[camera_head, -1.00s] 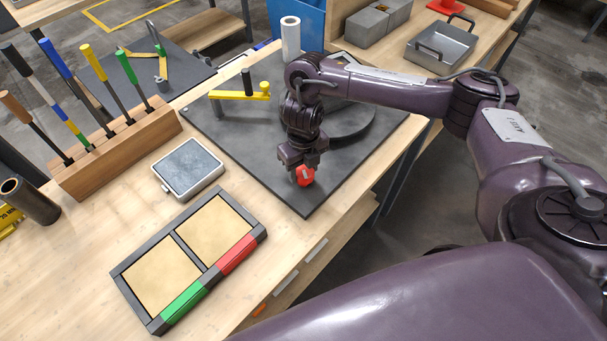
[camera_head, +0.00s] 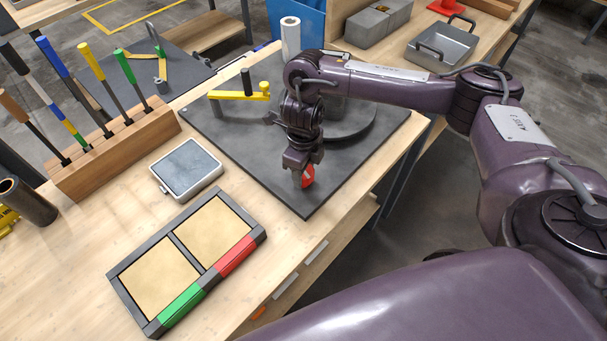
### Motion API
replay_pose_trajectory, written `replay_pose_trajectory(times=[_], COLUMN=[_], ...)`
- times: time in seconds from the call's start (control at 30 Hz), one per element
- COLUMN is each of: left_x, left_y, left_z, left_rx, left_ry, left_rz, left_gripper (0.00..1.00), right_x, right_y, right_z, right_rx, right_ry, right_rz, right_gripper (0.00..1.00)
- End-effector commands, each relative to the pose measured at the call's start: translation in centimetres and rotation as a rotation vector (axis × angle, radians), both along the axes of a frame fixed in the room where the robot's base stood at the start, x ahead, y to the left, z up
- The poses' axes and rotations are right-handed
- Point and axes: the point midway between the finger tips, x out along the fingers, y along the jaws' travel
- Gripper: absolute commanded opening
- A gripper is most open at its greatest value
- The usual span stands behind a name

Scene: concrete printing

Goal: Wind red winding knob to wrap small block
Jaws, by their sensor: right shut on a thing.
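The red winding knob (camera_head: 308,177) is near the front corner of the dark base plate (camera_head: 243,163). My right gripper (camera_head: 303,176) points down and is shut on the knob; its fingers hide part of it. A round dark turntable (camera_head: 352,121) lies on the plate behind my right arm. A grey block (camera_head: 335,108) on it is mostly hidden by the arm, so I cannot tell whether film is around it. A white roll (camera_head: 290,40) stands upright at the plate's back edge. My left gripper is not in view.
A yellow lever with a black handle (camera_head: 246,84) stands on the plate's left. A framed grey pad (camera_head: 186,168), a two-panel tray (camera_head: 122,280) and a wooden tool rack (camera_head: 110,158) occupy the left. A metal pan (camera_head: 441,48) and concrete blocks (camera_head: 367,27) are at the back.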

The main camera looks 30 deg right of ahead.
Motion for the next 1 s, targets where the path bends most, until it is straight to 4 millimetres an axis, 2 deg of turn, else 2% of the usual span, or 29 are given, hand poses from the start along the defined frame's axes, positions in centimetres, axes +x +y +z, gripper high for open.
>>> replay_pose_trajectory(times=[0.2, 0.3, 0.93, 0.97, 1.0], left_x=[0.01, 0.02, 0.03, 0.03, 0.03], left_y=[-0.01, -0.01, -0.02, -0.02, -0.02], left_z=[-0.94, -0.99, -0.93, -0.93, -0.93], left_rx=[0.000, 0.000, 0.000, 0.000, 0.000], left_ry=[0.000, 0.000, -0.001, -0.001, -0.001], left_rz=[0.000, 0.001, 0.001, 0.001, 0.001], left_gripper=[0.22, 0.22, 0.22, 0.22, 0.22], right_x=[0.00, -0.03, -0.06, -0.07, -0.06], right_y=[0.11, 0.11, 0.10, 0.11, 0.10], right_z=[-0.12, -0.05, -0.02, -0.02, -0.02], right_rx=[0.000, 0.002, 0.002, 0.002, 0.002], right_ry=[-0.001, 0.000, 0.001, 0.001, 0.001], right_rz=[0.292, 0.351, 0.355, 0.355, 0.355], right_gripper=[0.26, 0.26, 0.26, 0.52, 0.58])
